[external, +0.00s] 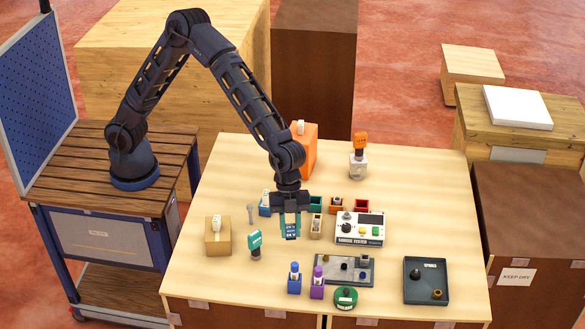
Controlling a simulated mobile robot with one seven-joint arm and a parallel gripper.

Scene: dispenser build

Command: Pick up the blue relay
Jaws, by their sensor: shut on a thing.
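My gripper (291,236) points down over the middle of the light wooden table (215,185). Its teal fingers are shut on the blue relay (291,229), a small blue block with pale marks that shows between them. From this angle I cannot tell whether the relay is clear of the table top or still touching it.
Small coloured bins, one teal (315,203), stand just behind my gripper. A white control box (360,228) is to the right. A grey plate (330,273), a dark tray (412,292), a purple bottle (317,284) and a cardboard box (217,242) are around. The table's back left is clear.

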